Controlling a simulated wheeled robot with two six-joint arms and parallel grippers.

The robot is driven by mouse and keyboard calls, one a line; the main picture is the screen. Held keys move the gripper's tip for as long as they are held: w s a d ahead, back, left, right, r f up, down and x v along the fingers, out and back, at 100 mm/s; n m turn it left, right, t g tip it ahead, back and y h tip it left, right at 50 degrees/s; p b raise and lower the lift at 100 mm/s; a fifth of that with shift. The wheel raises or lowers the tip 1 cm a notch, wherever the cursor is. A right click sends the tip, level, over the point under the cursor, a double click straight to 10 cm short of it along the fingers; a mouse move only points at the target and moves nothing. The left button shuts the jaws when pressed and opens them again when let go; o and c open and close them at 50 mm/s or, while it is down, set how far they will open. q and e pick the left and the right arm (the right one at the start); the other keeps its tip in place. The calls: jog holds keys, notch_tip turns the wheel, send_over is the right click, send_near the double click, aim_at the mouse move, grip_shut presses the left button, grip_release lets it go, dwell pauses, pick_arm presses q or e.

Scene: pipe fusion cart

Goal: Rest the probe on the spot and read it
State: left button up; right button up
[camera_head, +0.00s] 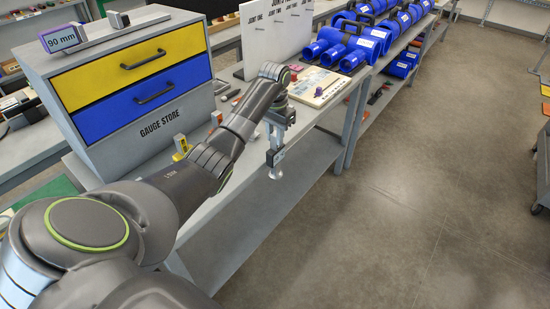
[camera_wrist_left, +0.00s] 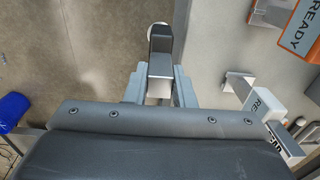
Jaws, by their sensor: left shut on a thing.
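My left gripper (camera_head: 277,138) hangs at the front edge of the bench, fingers pointing down. In the left wrist view its fingers (camera_wrist_left: 160,88) are shut on a dark block-like thing (camera_wrist_left: 161,42) with a pale round end, which looks like the probe. In the head view the pale disc end of the probe (camera_head: 275,173) points down and appears apart from any surface. I cannot pick out the spot to be read. My right gripper is not in view.
A gauge store cabinet (camera_head: 150,118) with yellow and blue drawers stands left of the arm. Blue pipe pieces (camera_head: 350,40) lie farther along the bench. A READY sign (camera_wrist_left: 297,32) and a white READY device (camera_wrist_left: 264,104) show at right in the wrist view. Open floor (camera_head: 390,220) lies right.

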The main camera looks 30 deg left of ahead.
pick_arm(q)
jog(key=shift+r, duration=0.1)
dwell(0.7)
